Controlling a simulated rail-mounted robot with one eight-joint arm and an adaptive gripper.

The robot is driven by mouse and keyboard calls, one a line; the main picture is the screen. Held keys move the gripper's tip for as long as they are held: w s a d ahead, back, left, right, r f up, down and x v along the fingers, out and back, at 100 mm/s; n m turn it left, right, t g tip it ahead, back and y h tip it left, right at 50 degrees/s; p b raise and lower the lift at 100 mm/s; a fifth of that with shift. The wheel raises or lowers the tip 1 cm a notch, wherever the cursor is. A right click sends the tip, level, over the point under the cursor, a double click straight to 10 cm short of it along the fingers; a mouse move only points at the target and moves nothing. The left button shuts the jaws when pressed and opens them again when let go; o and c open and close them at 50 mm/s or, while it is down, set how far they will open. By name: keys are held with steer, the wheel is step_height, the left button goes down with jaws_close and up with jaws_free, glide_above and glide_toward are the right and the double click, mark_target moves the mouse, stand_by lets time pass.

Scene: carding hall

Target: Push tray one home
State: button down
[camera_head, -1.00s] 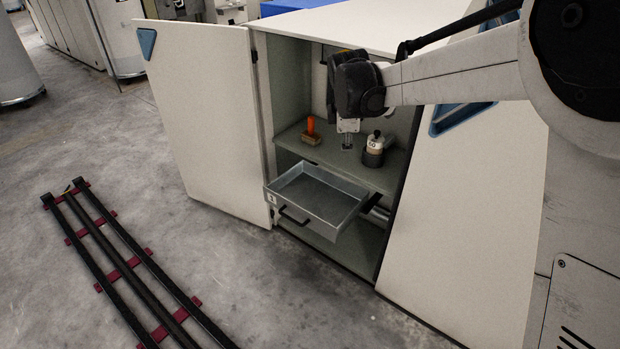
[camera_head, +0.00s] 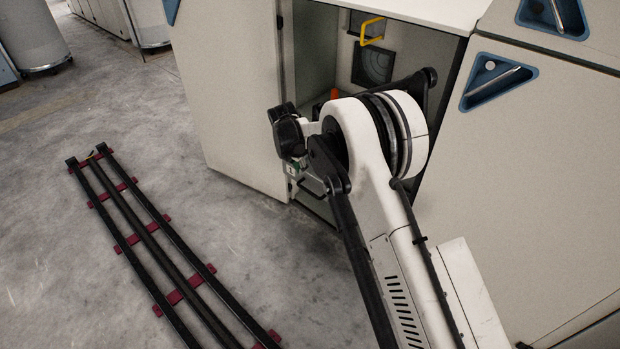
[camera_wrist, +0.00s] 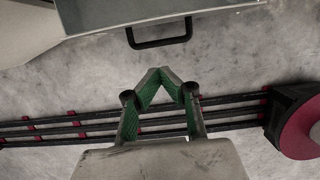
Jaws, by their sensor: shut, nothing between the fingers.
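Tray one is a grey metal drawer. In the head view its numbered front label (camera_head: 292,170) and black handle (camera_head: 312,188) show at the cabinet opening; my arm hides most of the rest. In the wrist view the tray front (camera_wrist: 95,16) crosses the top edge, with its black handle (camera_wrist: 160,43) sticking out below it. My gripper (camera_wrist: 163,71) has its green-lined fingers closed to a point, empty, just below the handle in the picture and apart from it. In the head view only its dark wrist housing shows clearly, in front of the cabinet.
The cabinet door (camera_head: 228,90) stands open at left. A blue-trimmed panel (camera_head: 550,150) closes the right side. A yellow handle (camera_head: 371,31) shows inside the cabinet. Dark rails with red crosspieces (camera_head: 150,235) lie on the floor at left. The concrete between rails and cabinet is clear.

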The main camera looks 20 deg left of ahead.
mark_target(312, 179)
steer(key=b+x, duration=0.2)
steer(key=x, duration=0.7)
steer(key=shift+f+b, duration=0.3)
steer(key=shift+f, duration=0.1)
steer(key=w, duration=0.1)
steer(key=w+d+b, duration=0.1)
steer(key=w, duration=0.1)
steer(key=shift+d+f, duration=0.15)
steer(key=shift+d, duration=0.05)
steer(key=shift+w+d, duration=0.15)
steer(key=shift+w, duration=0.25)
